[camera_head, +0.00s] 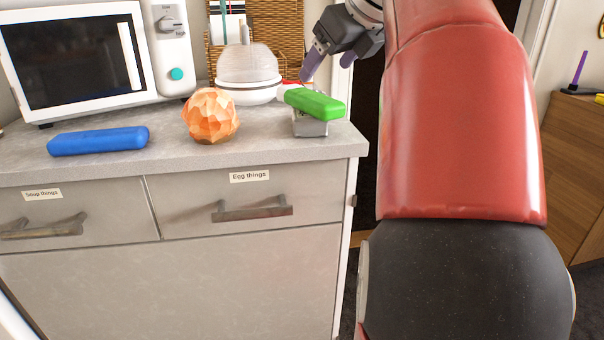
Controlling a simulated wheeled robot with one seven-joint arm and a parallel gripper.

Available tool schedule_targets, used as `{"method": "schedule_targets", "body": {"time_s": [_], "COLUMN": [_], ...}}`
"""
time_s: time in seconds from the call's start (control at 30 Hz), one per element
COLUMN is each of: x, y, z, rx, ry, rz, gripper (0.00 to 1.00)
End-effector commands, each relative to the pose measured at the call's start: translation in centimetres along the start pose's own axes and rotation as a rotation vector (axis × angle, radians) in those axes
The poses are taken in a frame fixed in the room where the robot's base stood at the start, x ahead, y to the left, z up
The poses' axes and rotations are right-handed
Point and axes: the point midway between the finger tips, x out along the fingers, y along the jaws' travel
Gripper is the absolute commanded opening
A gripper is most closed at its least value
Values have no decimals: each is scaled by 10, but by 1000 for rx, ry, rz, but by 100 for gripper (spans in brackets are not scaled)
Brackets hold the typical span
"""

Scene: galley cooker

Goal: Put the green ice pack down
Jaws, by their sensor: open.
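The green ice pack (315,104) lies across the top of a small grey block-like object (309,126) near the right end of the grey counter. A similar blue pack (98,140) lies on the counter at the left.
An orange faceted object (211,116) stands mid-counter, beside a white domed appliance (248,74). A microwave (75,58) is at back left and a wicker panel (277,28) behind. The counter (165,152) has free room along its front. Two closed drawers are below.

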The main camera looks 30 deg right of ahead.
Motion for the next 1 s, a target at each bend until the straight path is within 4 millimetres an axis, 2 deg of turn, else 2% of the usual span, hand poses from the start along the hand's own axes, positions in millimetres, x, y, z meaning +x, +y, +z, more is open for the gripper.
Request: {"method": "schedule_targets", "body": {"time_s": [0.03,0.1,0.27,0.37,0.5,0.7,0.8,0.9,1.0], "x": [10,25,53,68,88,114,123,129,131], "y": [19,44,96,127,166,204,215,221,223], "z": [-5,-18,-61,-98,-161,-249,-279,-296,-302], "rx": [-119,-331,-850,-1210,-1747,-2435,-2665,-2800,-2852], "ry": [22,60,131,163,181,132,95,66,57], "rz": [7,14,50,91,174,301,345,370,381], "gripper": [74,74,74,74,74,74,74,74,74]}}
